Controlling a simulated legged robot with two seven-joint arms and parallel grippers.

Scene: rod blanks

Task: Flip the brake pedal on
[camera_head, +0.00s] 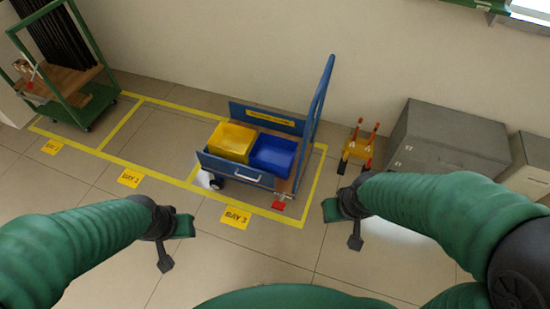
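A blue cart (318,105) stands in the yellow-outlined bay marked BAY 3. A small red pedal (278,206) sits low at the cart's right front corner, near the floor. Its exact tilt is too small to tell. My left gripper (175,246) is open and empty, in front of the cart and to the left of the pedal. My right gripper (343,227) is open and empty, to the right of the pedal and apart from it.
The cart carries a yellow bin (232,141) and a blue bin (272,154). A green rack cart (83,52) stands far left. An orange-and-black stand (357,150) and a grey cabinet (450,135) are at right. Floor before the cart is clear.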

